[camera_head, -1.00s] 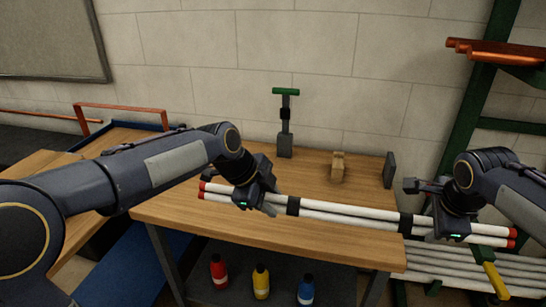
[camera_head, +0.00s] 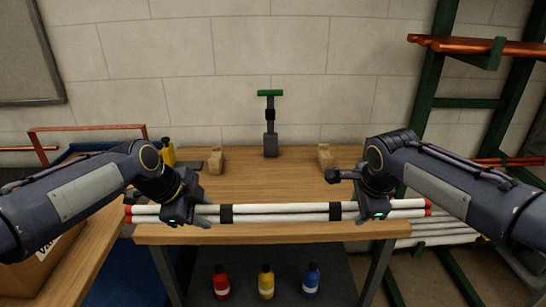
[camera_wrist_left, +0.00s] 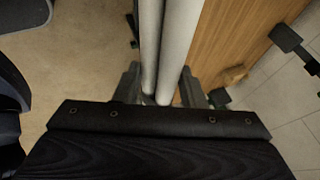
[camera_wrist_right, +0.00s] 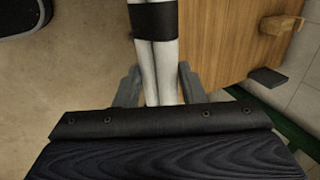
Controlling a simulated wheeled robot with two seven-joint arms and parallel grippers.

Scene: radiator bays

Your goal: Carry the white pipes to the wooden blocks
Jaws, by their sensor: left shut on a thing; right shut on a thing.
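The white pipes (camera_head: 280,213), a bundle with red end caps and black bands, lie level across the front edge of the wooden table in the head view. My left gripper (camera_head: 190,212) is shut on the bundle near its left end. My right gripper (camera_head: 375,205) is shut on it near its right end. The pipes run between the fingers in the left wrist view (camera_wrist_left: 168,50) and the right wrist view (camera_wrist_right: 160,70). Two wooden blocks stand farther back on the table, a left block (camera_head: 216,160) and a right block (camera_head: 326,157).
A grey tool with a green handle (camera_head: 270,125) stands between the blocks near the wall. A yellow bottle (camera_head: 167,152) is at the back left. Red, yellow and blue bottles (camera_head: 266,282) stand below the table. A green rack (camera_head: 430,110) holds copper pipes at right. The tabletop's middle is clear.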

